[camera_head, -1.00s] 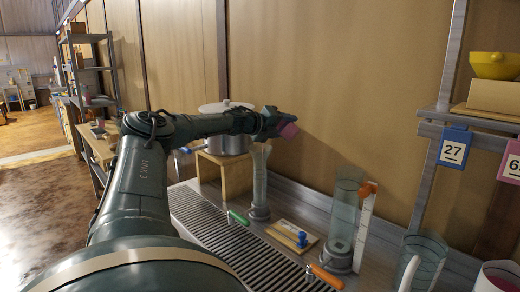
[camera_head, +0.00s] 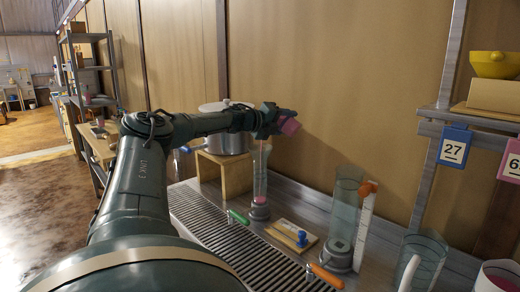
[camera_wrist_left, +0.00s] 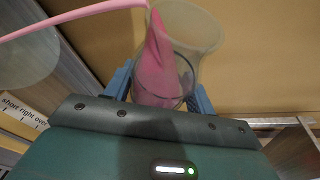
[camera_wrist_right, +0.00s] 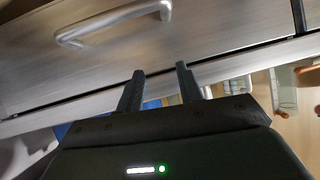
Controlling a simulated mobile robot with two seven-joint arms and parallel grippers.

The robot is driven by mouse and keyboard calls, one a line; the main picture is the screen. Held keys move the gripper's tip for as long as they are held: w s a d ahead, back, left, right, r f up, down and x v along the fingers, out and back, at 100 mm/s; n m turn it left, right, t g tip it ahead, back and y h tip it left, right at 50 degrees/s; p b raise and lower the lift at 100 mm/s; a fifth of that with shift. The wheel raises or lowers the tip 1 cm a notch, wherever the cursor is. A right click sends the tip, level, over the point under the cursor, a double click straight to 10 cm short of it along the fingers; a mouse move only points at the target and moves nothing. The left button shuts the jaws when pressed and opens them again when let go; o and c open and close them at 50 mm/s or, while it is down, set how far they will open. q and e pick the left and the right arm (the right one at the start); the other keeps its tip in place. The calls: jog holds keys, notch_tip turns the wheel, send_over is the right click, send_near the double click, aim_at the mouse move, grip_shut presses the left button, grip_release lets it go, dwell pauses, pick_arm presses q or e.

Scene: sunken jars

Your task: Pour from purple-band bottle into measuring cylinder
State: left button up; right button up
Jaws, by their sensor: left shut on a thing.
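My left gripper (camera_head: 270,119) is shut on a clear glass bottle (camera_head: 289,124) with pink liquid, tilted above the narrow measuring cylinder (camera_head: 260,178). The left wrist view shows the bottle (camera_wrist_left: 193,35) between the gripper's blue fingers (camera_wrist_left: 162,92), with a pink stream running from its mouth to the left. I cannot make out a purple band. My right gripper (camera_wrist_right: 158,76) is open and empty in the right wrist view, near a drawer front with a metal handle.
A wider glass cylinder (camera_head: 345,215) stands to the right, beside a white ruler strip (camera_head: 365,230) with an orange clip. A metal pot (camera_head: 225,140) sits on a wooden stand behind. A slotted drain (camera_head: 225,235) runs along the bench front. A glass jug (camera_head: 422,262) stands at lower right.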

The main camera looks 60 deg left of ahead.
pick_arm(q)
jog(key=shift+r+n+t+b, duration=0.2)
jog(key=shift+n+t+b, duration=0.1)
jog(key=shift+n, duration=0.1)
dwell(0.3)
jog(key=shift+d+r+n+t+h+b, duration=0.1)
jog(key=shift+r+n+t+h+b, duration=0.1)
jog(key=shift+n+t+h+b, duration=0.15)
dwell(0.9)
jog(key=shift+n, duration=0.25)
jog(key=shift+r+n+t+b, duration=0.25)
jog(key=shift+r+n+b, duration=0.1)
jog(key=shift+r+n, duration=0.35)
jog(key=shift+r+n+t+b, duration=0.4)
jog(key=shift+r+n, duration=0.15)
jog(key=shift+n, duration=0.35)
jog(key=shift+r, duration=0.1)
